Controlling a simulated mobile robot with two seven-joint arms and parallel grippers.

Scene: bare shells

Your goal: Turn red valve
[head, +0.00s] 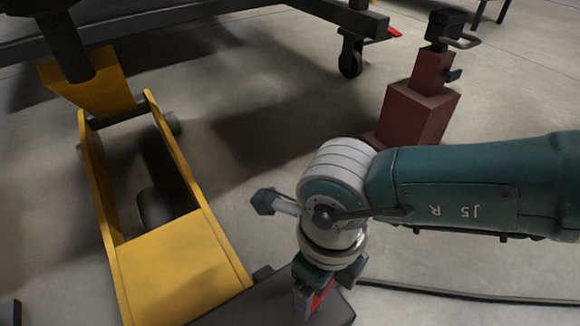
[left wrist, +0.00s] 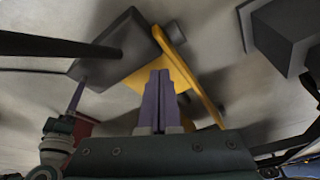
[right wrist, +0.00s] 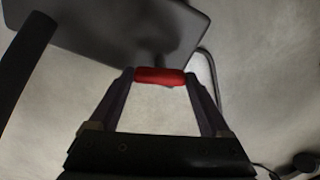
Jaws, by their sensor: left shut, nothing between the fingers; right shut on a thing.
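The red valve (right wrist: 160,76) shows in the right wrist view as a short red bar between my right gripper's fingertips. My right gripper (right wrist: 160,79) is shut on it, one finger at each end. In the head view a sliver of the red valve (head: 322,294) shows at the bottom, mostly hidden by my right gripper (head: 318,296). A dark flat-topped body (head: 280,304) is right beside it. My left gripper (left wrist: 158,78) shows only in the left wrist view. Its fingers are together with nothing between them.
A yellow frame (head: 178,265) with a dark cylinder inside stands at left. A maroon stand (head: 415,115) with a black top stands behind my right arm. A caster wheel (head: 351,57) carries a dark frame at the back. A dark cable or rod (head: 460,294) lies at lower right.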

